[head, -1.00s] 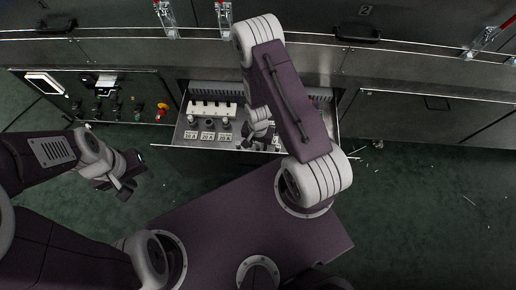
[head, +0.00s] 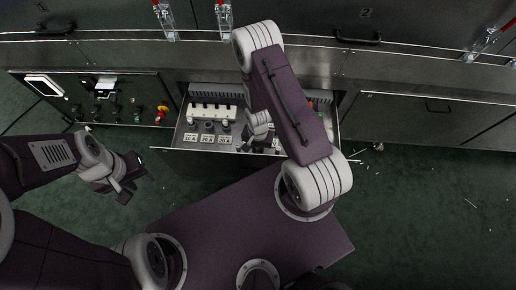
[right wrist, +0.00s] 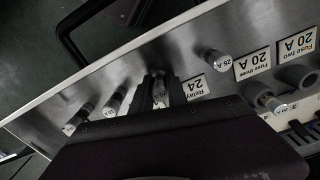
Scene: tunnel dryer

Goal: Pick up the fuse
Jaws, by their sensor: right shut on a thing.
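The open drawer (head: 178,142) holds a row of fuse holders and labels, in the head view. My right gripper (right wrist: 158,92) is low at the drawer floor beside the "Relay 24" label, shut on a fuse that its fingers and housing almost wholly hide. It also shows in the head view (head: 247,144), partly behind my right arm. Loose fuses stand or lie nearby in the right wrist view: one marked 25 A (right wrist: 218,60) to the right, and two (right wrist: 115,100) (right wrist: 77,119) to the left. My left gripper (head: 127,189) hangs outside the drawer over the floor, with no object visible in it.
A pale fuse block (head: 212,111) stands along the drawer's back left. Labels reading 10 A and 20 A (head: 207,139) lie before it. A control panel (head: 100,95) with a red-topped button is at left. Green floor lies in front.

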